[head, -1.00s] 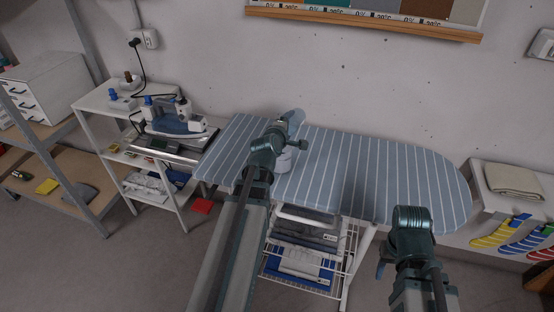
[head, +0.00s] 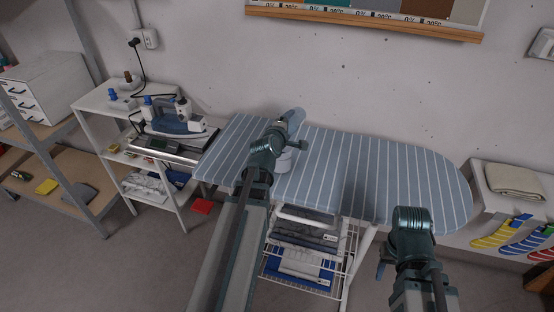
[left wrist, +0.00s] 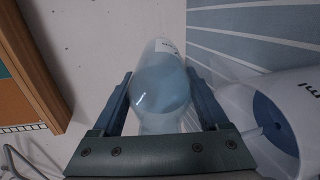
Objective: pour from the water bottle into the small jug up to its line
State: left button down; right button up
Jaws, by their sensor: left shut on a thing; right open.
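In the left wrist view the bottle (left wrist: 162,85) sits between the two fingers of my left gripper (left wrist: 160,102), with bluish water inside. It looks tilted; its mouth is hidden. The small jug (head: 284,161), white, stands on the board just below the gripper, partly covered by my arm. In the left wrist view the jug (left wrist: 243,108) is right of the fingers, with a blue round area and printed letters; its fill line is not clear. My right gripper (head: 383,268) is open, empty, off the board's front edge.
The striped ironing board (head: 390,175) is clear to the right. A folded cloth (head: 514,181) lies on a shelf at the right. A wire basket (head: 300,265) hangs beneath the board.

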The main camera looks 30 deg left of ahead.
pick_arm(q)
jog(key=shift+r, duration=0.2)
dwell(0.8)
jog(key=shift+r+t+b, duration=0.35)
jog(key=shift+t+b, duration=0.35)
jog(key=shift+b, duration=0.05)
dwell(2.3)
dwell(0.5)
jog(key=shift+r+g+p, duration=0.15)
jog(key=shift+g+p, duration=0.25)
jog(key=shift+p, duration=0.5)
jog(key=shift+s+g+p, duration=0.1)
jog(key=shift+g+p, duration=0.3)
jog(key=shift+p, duration=0.25)
jog(key=shift+f, duration=0.25)
